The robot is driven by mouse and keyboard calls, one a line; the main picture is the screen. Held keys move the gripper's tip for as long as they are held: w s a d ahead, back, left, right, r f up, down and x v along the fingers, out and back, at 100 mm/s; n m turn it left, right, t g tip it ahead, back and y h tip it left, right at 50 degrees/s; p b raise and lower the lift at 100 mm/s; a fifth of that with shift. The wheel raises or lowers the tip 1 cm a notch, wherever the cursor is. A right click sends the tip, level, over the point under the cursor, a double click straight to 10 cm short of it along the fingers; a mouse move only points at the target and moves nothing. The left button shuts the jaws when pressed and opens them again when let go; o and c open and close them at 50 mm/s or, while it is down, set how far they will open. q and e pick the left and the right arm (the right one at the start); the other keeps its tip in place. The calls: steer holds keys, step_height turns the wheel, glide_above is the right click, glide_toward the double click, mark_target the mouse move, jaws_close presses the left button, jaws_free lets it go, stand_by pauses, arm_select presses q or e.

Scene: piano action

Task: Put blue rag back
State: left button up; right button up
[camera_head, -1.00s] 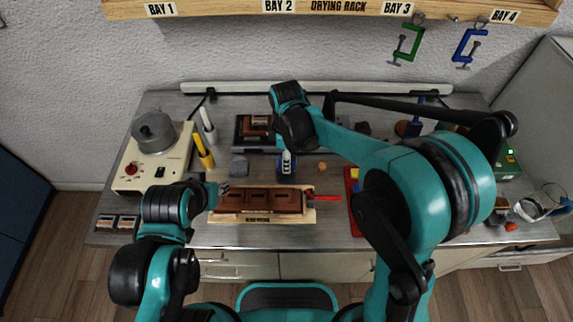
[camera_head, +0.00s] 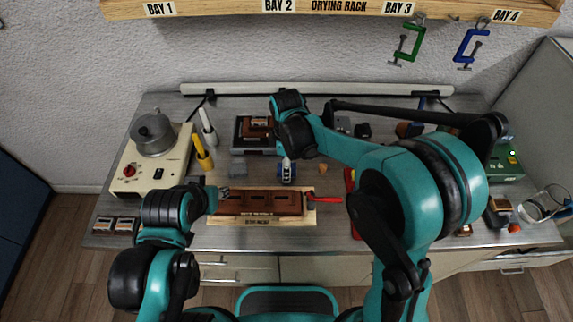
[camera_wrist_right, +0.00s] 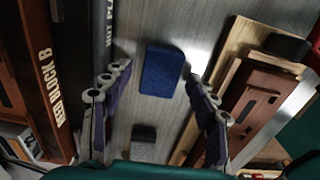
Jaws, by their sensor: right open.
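The blue rag (camera_wrist_right: 161,70) shows as a folded blue block lying flat on the grey bench in the right wrist view. My right gripper (camera_wrist_right: 155,100) is open, with its fingers to either side of the rag in the picture and no contact visible. In the head view my right gripper (camera_head: 287,174) is over the middle of the bench, behind the brown piece, and mostly covers the rag. My left gripper (camera_head: 220,194) is at the left end of the brown piece (camera_head: 260,202); its jaws are too small to read.
The brown piece sits in a wooden cradle (camera_head: 245,219), with a red-handled tool (camera_head: 325,199) at its right. A grey block (camera_wrist_right: 143,145) lies near the rag. "Bed block B" (camera_wrist_right: 45,80) is at the left of the wrist view. A hot plate (camera_head: 150,172) stands at bench left.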

step_height(320, 180, up, 12)
steer(key=p, duration=0.4)
steer(key=s+d+r+m+t, duration=0.2)
steer(key=s+d+m+t, duration=0.5)
steer(key=s+d+m, duration=0.7)
steer(key=shift+s+d+r+m, duration=0.15)
steer(key=shift+s+d+m, duration=0.2)
steer(key=shift+d+m, duration=1.6)
